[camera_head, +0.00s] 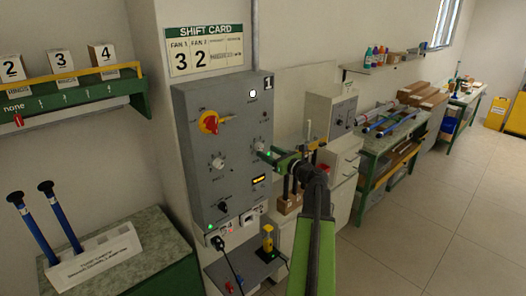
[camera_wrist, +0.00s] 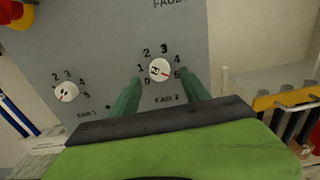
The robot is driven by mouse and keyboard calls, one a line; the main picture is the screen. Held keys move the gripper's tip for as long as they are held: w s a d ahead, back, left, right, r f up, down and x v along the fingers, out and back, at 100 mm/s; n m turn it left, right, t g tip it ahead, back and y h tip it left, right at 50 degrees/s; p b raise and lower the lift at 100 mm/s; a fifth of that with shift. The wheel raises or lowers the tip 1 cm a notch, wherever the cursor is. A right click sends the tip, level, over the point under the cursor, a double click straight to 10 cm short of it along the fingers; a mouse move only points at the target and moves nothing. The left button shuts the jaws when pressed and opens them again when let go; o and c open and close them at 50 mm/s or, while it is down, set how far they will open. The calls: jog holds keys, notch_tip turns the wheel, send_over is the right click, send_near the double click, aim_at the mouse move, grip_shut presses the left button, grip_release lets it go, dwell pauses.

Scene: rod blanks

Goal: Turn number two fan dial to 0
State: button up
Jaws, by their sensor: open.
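The number two fan dial (camera_wrist: 160,69) is a white round knob on the grey control panel (camera_head: 190,110), ringed by the numbers 0 to 5. Its red mark lies on its right side, seemingly towards 5. In the head view the dial (camera_head: 260,143) is small, just left of my gripper (camera_head: 271,156). In the wrist view my gripper (camera_wrist: 160,79) is open, its green fingers reaching to the lower left and lower right of the dial. Nothing is between them. I cannot tell whether they touch the panel.
The fan 1 dial (camera_wrist: 67,91) sits left of the fan 2 dial. A red and yellow switch (camera_head: 210,122) is at the upper left of the panel. A shift card (camera_head: 205,50) above shows 3 and 2. A small shelf (camera_head: 240,272) juts out below the panel.

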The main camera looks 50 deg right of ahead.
aim_at(261, 148)
jog(key=shift+w+d, duration=0.15)
jog(key=shift+w, duration=1.5)
grip_shut()
